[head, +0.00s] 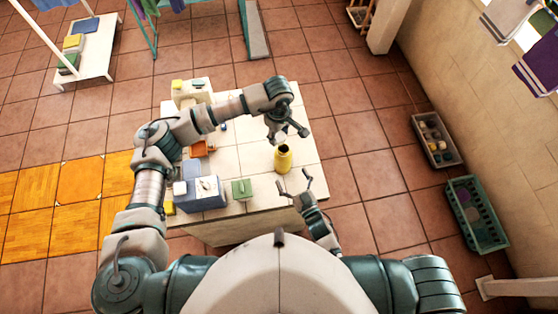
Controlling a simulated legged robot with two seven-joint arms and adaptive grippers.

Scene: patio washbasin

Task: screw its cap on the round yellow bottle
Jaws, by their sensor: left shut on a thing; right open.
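The round yellow bottle (283,159) stands upright on the pale tiled counter (245,158), near its right side. Its top looks dark and uncapped. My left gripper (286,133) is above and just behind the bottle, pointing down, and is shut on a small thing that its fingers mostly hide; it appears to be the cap. No cap shows loose on the counter. My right gripper (293,179) is open and empty at the counter's front right edge, just in front of the bottle, its fingers spread toward it and apart from it.
A green box (242,189) and a blue-grey bin (205,195) stand at the counter's front left. An orange tray (198,149) lies behind them, partly under my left arm. The counter around the bottle is clear. Crates (477,214) stand on the floor by the right wall.

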